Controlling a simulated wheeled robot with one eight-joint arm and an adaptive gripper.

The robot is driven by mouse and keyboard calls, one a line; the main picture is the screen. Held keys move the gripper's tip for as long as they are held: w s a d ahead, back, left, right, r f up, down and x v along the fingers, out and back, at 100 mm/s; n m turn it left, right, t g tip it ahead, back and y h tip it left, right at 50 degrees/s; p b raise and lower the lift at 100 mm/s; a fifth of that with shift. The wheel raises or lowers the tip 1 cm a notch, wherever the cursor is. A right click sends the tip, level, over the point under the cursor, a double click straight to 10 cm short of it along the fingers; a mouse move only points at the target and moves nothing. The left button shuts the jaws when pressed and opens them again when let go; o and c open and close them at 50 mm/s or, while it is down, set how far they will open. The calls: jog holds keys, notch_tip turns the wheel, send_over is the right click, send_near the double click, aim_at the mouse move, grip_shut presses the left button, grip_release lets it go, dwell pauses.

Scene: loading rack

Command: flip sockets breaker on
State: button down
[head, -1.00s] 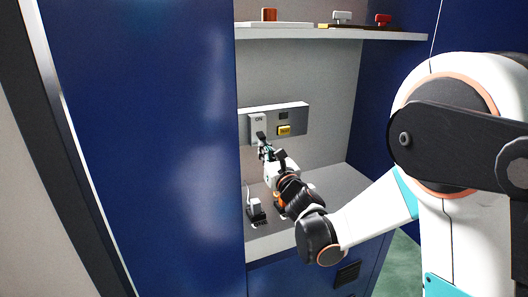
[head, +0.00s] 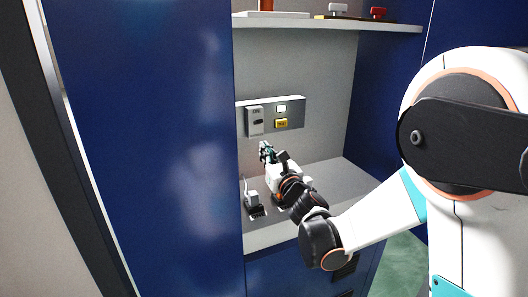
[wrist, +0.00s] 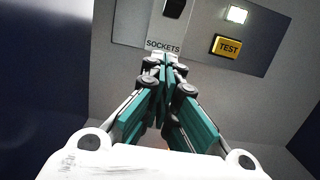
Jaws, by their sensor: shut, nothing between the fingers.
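The sockets breaker (head: 255,128) is a grey-white block on the left of a wall panel, with a black lever (head: 258,121) and an "ON" mark above it. In the wrist view the lever (wrist: 174,7) shows at the top edge, above the "SOCKETS" label (wrist: 163,45); its upper part is cut off. The indicator (head: 281,108) beside the breaker is lit white, also in the wrist view (wrist: 237,14). My gripper (head: 265,147) is shut and empty, below the breaker and apart from the lever. Its fingertips (wrist: 174,62) meet just under the label in the wrist view.
A yellow TEST button (wrist: 227,46) sits right of the breaker, below the indicator. A grey counter (head: 330,177) lies below, with a small black-and-white device (head: 254,203) left of my gripper. A shelf (head: 340,22) runs above, and a blue cabinet side (head: 140,150) stands at the left.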

jog(key=s+d+r+p, duration=0.2)
jog(key=s+r+p, duration=0.2)
jog(key=s+r, duration=0.2)
jog(key=shift+s+d+r, duration=0.15)
jog(key=shift+d+r, duration=0.05)
jog(key=shift+r, duration=0.55)
jog(key=s+d+m+g+h, duration=0.2)
jog(key=s+d+m+h, duration=0.4)
jog(key=m, duration=0.5)
jog(key=s+d+m+g+h, duration=0.1)
jog(key=s+d+m+h, duration=0.15)
jog(key=d+m, duration=0.65)
jog(key=s+a+f+m+g+y, duration=0.1)
jog(key=s+f+m+g, duration=0.3)
jog(key=s+m, duration=0.6)
jog(key=s+a+f+m+g, duration=0.1)
jog(key=s+f+m+g, duration=0.3)
jog(key=s+f+m, duration=0.3)
jog(key=s+m, duration=0.3)
jog(key=s, duration=0.2)
jog(key=shift+s+a+f+g+y, duration=0.15)
jog(key=shift+s+f+g+y, duration=0.15)
jog(key=shift+s+y, duration=0.1)
